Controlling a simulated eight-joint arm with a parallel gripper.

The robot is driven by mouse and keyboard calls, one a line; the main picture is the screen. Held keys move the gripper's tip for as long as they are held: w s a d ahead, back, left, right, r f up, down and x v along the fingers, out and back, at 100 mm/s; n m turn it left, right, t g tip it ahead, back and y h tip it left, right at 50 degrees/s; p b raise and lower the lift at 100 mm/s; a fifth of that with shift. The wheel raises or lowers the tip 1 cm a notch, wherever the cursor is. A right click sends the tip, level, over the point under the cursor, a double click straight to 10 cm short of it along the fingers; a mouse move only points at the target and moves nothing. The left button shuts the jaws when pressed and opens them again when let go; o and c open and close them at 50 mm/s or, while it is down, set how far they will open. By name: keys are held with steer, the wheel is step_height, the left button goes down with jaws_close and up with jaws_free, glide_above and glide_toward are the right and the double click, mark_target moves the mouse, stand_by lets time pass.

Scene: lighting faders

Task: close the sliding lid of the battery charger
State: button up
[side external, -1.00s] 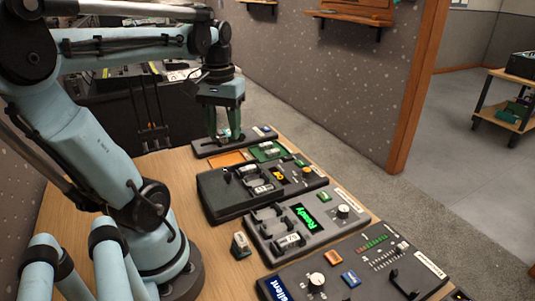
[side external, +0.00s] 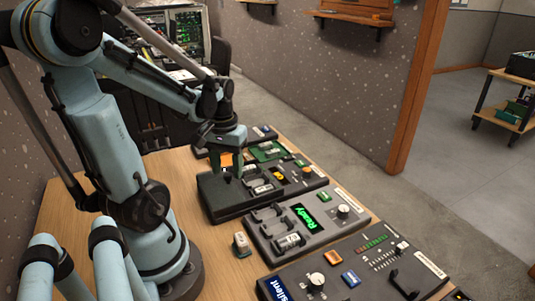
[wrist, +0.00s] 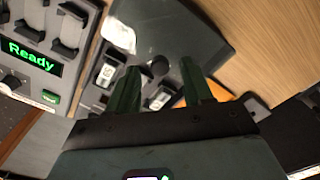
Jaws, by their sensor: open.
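The battery charger (side external: 212,201) is a black box on the table with batteries in its bays. Its dark sliding lid (wrist: 190,28) lies over one end, and the battery bays (wrist: 106,72) beside it are uncovered, so the lid stands open. A round dark knob (wrist: 160,65) shows at the lid's edge. My gripper (side external: 226,171) is open and points down over the charger. In the wrist view its green fingers (wrist: 160,67) appear on either side of the knob. I cannot tell whether they touch it.
Next to the charger is a grey panel (side external: 268,228) with a green "Ready" display, bays and a dial. A black fader panel (side external: 335,260) is at the front. A green board (side external: 268,151) and another dark panel (side external: 262,134) lie behind. Bare table (side external: 195,245) is at left.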

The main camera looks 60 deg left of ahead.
steer(key=shift+f, duration=0.45)
jaws_close()
